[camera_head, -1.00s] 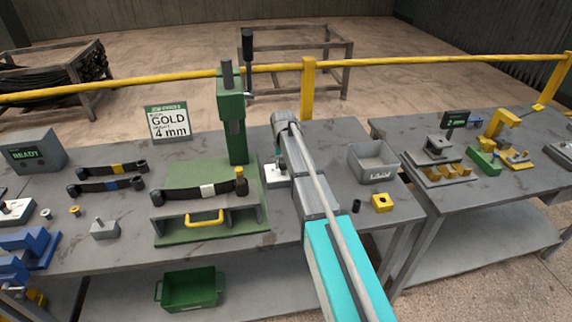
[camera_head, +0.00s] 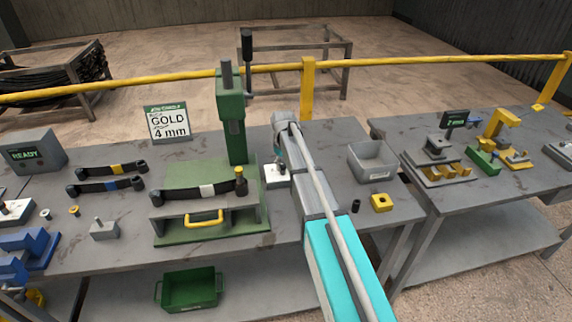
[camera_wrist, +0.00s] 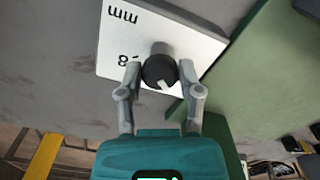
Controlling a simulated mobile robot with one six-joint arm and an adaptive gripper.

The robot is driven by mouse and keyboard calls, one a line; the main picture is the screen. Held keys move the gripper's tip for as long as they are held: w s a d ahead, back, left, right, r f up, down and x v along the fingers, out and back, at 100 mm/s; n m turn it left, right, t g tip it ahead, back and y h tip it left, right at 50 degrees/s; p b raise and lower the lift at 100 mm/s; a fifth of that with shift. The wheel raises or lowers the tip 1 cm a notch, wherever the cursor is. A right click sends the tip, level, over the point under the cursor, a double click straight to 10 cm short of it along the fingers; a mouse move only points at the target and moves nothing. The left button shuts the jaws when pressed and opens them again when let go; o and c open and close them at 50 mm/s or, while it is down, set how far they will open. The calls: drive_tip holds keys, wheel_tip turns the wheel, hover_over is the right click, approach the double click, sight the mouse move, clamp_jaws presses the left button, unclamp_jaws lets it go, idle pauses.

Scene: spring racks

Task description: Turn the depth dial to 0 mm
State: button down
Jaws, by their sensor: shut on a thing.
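The depth dial (camera_wrist: 159,70) is a dark round knob with a white pointer mark, on a white plate (camera_wrist: 205,45) marked "mm" and what looks like an 8. The plate is seen upside down in the wrist view. My gripper (camera_wrist: 160,75) has one finger on each side of the knob and is shut on it. The pointer mark aims toward the lower right in the wrist view. In the head view the white dial plate (camera_head: 276,176) shows beside the green press (camera_head: 232,120); my arm hides the knob and most of my gripper there.
A sign (camera_head: 169,122) reads "GOLD 4 mm". A leaf spring (camera_head: 195,194) lies on the press base, left of my arm. A grey bin (camera_head: 372,163) and a yellow block (camera_head: 383,203) stand to the right. A READY box (camera_head: 34,153) stands at far left.

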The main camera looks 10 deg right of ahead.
drive_tip(key=shift+s, duration=0.15)
drive_tip(key=shift+c, duration=1.3)
unclamp_jaws()
drive_tip(key=s+m, duration=0.5)
drive_tip(key=s, duration=2.3)
drive_tip(key=shift+s+d, duration=0.3)
drive_tip(key=shift+d, duration=0.1)
